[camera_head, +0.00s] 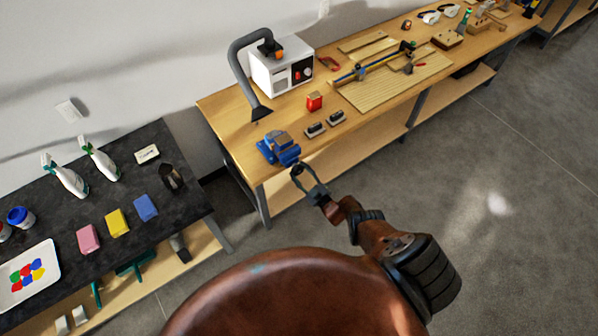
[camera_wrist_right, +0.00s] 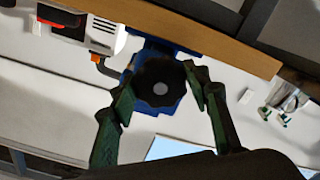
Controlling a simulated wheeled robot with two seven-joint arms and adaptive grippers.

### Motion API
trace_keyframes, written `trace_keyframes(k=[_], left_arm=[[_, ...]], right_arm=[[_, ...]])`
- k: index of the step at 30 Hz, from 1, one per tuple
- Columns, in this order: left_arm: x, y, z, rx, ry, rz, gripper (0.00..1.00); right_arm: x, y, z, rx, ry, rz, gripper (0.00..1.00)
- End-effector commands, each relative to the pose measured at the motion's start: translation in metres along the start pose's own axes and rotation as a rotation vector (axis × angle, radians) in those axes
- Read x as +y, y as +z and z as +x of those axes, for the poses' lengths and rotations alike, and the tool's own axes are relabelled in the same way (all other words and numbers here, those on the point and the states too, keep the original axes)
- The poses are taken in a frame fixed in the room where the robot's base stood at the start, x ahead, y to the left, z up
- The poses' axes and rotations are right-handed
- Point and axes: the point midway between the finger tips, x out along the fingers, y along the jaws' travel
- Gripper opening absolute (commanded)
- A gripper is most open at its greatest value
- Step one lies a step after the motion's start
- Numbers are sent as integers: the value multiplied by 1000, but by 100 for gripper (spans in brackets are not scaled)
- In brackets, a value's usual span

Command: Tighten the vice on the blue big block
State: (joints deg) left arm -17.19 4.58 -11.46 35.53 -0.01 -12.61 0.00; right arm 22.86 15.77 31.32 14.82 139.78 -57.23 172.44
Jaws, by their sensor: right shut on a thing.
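The blue vice (camera_head: 278,148) stands at the near left corner of the wooden workbench. In the right wrist view, its blue body (camera_wrist_right: 176,104) shows behind a round black knob (camera_wrist_right: 157,82) with a lobed rim. My right gripper (camera_head: 299,170) is at the vice's front side, shut on the knob, with one finger on each side of it. I cannot make out a separate blue big block in the vice; the jaws are too small to read in the head view and hidden by the knob in the wrist view. My left gripper is not in view.
A black table (camera_head: 190,205) with spray bottles and coloured sponges stands at left. Grey floor lies open at right.

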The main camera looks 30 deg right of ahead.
Motion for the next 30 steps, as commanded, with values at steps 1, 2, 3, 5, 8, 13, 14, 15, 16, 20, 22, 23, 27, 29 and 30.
trace_keyframes(k=[1,2,3,5,8,13,14,15,16,20,22,23,27,29,30], left_arm=[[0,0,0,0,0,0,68],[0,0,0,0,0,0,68],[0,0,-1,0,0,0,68],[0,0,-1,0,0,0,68],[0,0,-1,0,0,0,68],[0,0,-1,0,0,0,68],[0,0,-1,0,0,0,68],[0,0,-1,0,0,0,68],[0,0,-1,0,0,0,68],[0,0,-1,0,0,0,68],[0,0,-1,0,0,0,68],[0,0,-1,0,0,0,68],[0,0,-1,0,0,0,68],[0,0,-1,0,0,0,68],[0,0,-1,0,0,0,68]], right_arm=[[-3,5,-6,-14,-4,13,19],[-3,5,-6,-13,-4,17,19],[-3,4,-6,-14,-4,22,19],[-4,4,-6,-14,-3,28,19],[-3,4,-6,-13,-2,32,19],[-3,5,-7,-16,-3,32,19],[-3,5,-7,-16,-3,32,19],[-3,5,-8,-16,-3,32,19],[-3,5,-8,-16,-3,32,19],[-3,5,-8,-17,-3,31,46],[-3,5,-8,-16,-3,31,50],[-3,5,-7,-16,-3,31,52],[-3,2,-4,-12,-2,31,61],[-2,2,-4,-10,-1,31,61],[-2,1,-3,-10,-1,31,61]])
